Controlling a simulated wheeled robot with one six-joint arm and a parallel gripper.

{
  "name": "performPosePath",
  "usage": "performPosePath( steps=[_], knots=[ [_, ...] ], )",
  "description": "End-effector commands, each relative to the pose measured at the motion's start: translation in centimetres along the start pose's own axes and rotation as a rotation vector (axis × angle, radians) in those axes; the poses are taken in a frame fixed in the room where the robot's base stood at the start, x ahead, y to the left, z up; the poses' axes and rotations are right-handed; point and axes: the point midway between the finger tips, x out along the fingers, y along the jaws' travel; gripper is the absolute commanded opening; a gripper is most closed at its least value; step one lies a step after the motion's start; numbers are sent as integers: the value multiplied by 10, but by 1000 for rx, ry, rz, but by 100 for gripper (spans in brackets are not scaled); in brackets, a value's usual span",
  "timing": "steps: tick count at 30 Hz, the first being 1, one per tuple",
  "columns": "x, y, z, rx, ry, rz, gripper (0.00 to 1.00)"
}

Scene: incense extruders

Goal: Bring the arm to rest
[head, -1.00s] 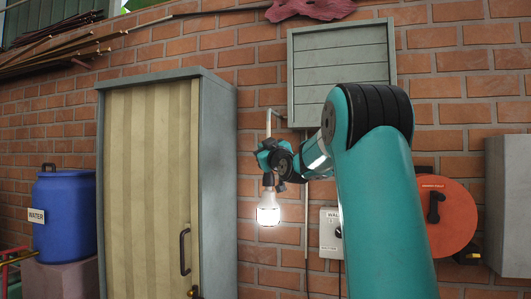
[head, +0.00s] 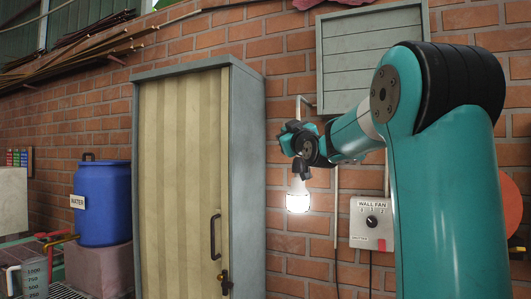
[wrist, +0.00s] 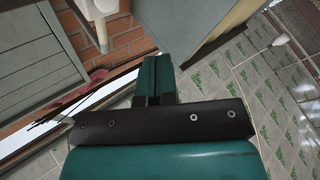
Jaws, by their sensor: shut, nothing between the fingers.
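My gripper (head: 300,143) is raised in front of the brick wall, just right of the tall cabinet, at the end of my teal arm. A lit light bulb (head: 298,199) appears directly below the gripper in the head view. I cannot tell from that view whether they touch. My arm is bent at the elbow, at the right of the head view.
The cabinet (head: 181,180) has a beige door and grey sides. A wall fan control box (head: 372,221) and a grey shutter (head: 372,62) are on the wall. A blue water barrel (head: 103,205) stands left.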

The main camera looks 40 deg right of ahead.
Motion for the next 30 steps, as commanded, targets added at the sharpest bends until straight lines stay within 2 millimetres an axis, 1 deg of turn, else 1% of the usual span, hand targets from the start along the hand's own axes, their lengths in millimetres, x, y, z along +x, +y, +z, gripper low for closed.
performPosePath(
  steps=[7, 8, 10, 11, 14, 15, 17, 18, 20, 21, 23, 24, 26, 27, 29, 30],
  knots=[
    [0, -1, 0, 1, -1, -2, 0],
    [0, -3, 0, 4, -3, -7, 0],
    [-2, -16, 1, 21, -18, -39, 0],
    [-3, -25, 1, 34, -29, -63, 0],
    [-15, -77, 3, 102, -99, -196, 0],
    [-24, -104, 3, 135, -137, -267, 0],
    [-44, -148, 5, 184, -208, -386, 0],
    [-60, -177, 5, 213, -259, -468, 0],
    [-88, -217, 6, 249, -338, -588, 0],
    [-109, -242, 6, 267, -392, -667, 0],
    [-145, -275, 7, 286, -477, -783, 0],
    [-170, -295, 8, 292, -537, -859, 0],
    [-212, -320, 9, 292, -631, -973, 0],
    [-241, -335, 10, 284, -694, -1047, 0],
    [-287, -351, 12, 261, -794, -1153, 0],
    [-317, -358, 14, 238, -860, -1220, 0]
  ],
)
